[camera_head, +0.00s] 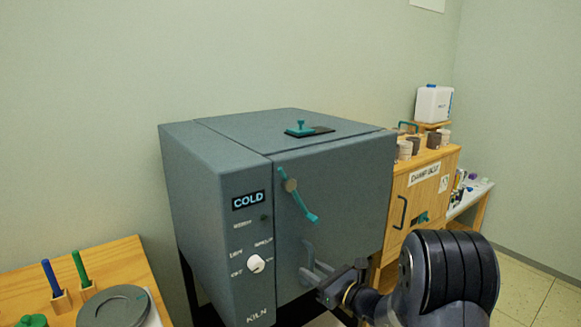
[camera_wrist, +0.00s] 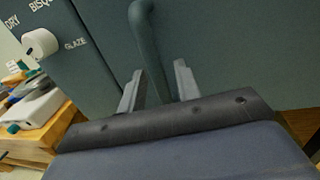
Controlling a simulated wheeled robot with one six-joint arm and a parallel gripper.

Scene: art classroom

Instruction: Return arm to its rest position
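My gripper (camera_head: 318,272) is at the front of the grey-blue kiln (camera_head: 340,190), low on its closed door. Its two fingers (camera_wrist: 158,85) stand apart in the wrist view, with the kiln's grey door handle (camera_wrist: 147,35) between them. Gaps show beside the handle, so the fingers look open around it, not clamped. The handle (camera_head: 307,250) is partly hidden by the fingers in the head view. My dark arm reaches in from the lower right.
A teal latch lever (camera_head: 298,200) hangs on the kiln door. A white knob (camera_head: 256,264) and a COLD display (camera_head: 248,200) are on its front. A wooden damp cupboard (camera_head: 425,185) stands right of the kiln. A wooden table (camera_head: 110,265) is at left. Floor (camera_head: 530,290) shows clear at right.

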